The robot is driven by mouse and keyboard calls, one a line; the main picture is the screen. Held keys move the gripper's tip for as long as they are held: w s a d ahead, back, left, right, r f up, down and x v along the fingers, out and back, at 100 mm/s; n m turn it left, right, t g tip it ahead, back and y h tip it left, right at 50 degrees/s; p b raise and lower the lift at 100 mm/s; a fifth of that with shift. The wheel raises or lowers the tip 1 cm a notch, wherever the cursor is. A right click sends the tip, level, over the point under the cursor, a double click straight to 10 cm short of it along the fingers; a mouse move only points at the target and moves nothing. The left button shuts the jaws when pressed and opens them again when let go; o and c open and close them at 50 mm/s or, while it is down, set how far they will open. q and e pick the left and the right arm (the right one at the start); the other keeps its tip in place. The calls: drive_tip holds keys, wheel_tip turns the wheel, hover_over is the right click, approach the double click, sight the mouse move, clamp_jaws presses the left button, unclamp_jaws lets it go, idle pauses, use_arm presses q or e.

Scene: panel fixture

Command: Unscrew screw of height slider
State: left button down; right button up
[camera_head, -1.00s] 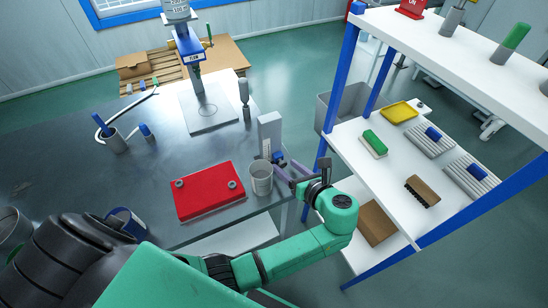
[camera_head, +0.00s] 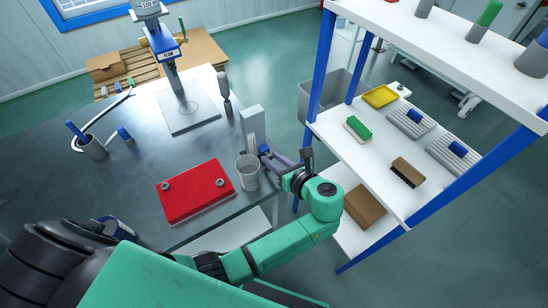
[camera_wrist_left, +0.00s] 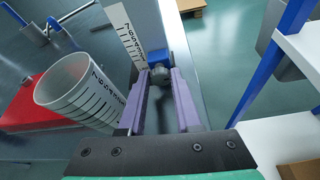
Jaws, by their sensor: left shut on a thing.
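The height slider's upright (camera_head: 253,129) is a pale grey block with a printed scale, standing at the right edge of the dark table. In the left wrist view the scale (camera_wrist_left: 126,35) runs beside a blue slider piece (camera_wrist_left: 158,57). A dark grey screw knob (camera_wrist_left: 160,73) sticks out from the blue piece towards my camera. My left gripper (camera_head: 270,154) reaches the upright from the right. In the left wrist view its purple fingers (camera_wrist_left: 159,78) are closed around the knob, hiding its sides. My right gripper is not in view.
A grey graduated cup (camera_head: 247,172) stands close beside the left gripper. A red plate (camera_head: 195,190) with two grey rings lies left of it. A white shelf (camera_head: 375,155) with blue posts stands close on the right. The table's (camera_head: 105,185) middle is clear.

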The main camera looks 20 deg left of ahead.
use_arm(q)
drive_tip(key=shift+a+r+n+p, duration=0.2)
drive_tip(key=shift+n+p, duration=0.2)
drive_tip(key=shift+p, duration=0.3)
drive_tip(key=shift+s+n+t+h+p, duration=0.1)
drive_tip(key=shift+n+t+h+p, duration=0.3)
drive_tip(key=shift+n+t+p, duration=0.15)
drive_tip(key=shift+f+n+t+h+p, duration=0.1)
drive_tip(key=shift+n+t+h+p, duration=0.2)
drive_tip(key=shift+n+p, duration=0.25)
drive_tip(key=shift+a+n+t, duration=0.1)
drive_tip(key=shift+n+t, duration=0.15)
drive_tip(key=shift+n, duration=0.35)
drive_tip(key=c, duration=0.6)
unclamp_jaws()
drive_tip(key=shift+f, duration=0.1)
drive_tip(key=shift+a+f+h, duration=0.1)
drive_tip(key=shift+h, duration=0.2)
